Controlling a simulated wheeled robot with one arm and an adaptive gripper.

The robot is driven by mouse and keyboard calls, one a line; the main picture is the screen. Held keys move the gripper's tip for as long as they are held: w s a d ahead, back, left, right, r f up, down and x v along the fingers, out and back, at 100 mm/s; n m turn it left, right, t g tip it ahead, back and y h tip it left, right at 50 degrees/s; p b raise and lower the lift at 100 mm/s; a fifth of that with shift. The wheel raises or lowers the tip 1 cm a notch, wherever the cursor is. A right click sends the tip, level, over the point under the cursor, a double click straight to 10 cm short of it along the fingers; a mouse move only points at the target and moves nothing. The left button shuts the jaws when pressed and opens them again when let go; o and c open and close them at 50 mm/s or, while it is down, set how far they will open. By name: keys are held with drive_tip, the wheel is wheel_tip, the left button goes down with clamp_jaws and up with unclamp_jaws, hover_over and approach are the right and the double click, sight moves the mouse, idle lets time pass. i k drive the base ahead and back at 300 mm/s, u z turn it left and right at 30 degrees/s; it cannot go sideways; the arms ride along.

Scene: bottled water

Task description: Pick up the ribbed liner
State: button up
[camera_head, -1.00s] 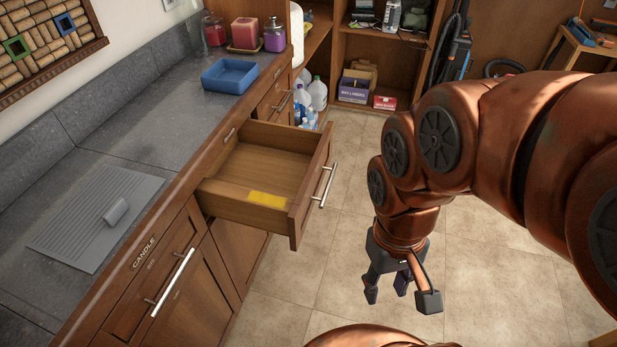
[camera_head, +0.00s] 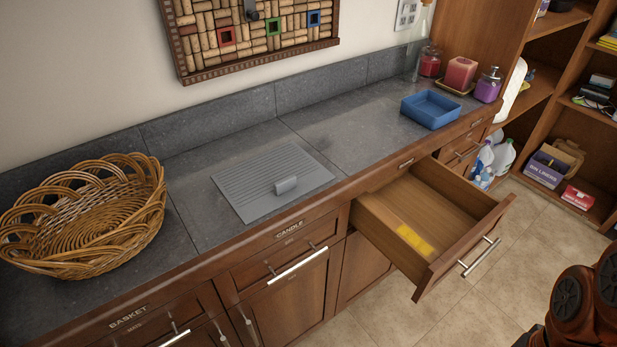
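The ribbed liner (camera_head: 255,178) is a flat grey ridged mat lying on the dark stone counter, between the wicker basket and the blue tray. A small grey raised tab (camera_head: 286,186) stands on its right part. My gripper is out of the picture; only part of my copper arm shows at the lower right, well away from the liner.
An open, wooden drawer (camera_head: 452,207) with a yellow label inside juts out right of the liner. A wicker basket (camera_head: 84,217) stands at left on the counter. A blue tray (camera_head: 431,109) and candles stand at the far right. Bare counter surrounds the liner.

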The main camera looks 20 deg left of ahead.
sight(256, 187)
drive_tip(key=u, duration=1.2)
drive_tip(key=k, duration=0.2)
drive_tip(key=u, duration=3.9)
drive_tip(key=k, duration=1.65)
drive_tip(key=z, duration=1.75)
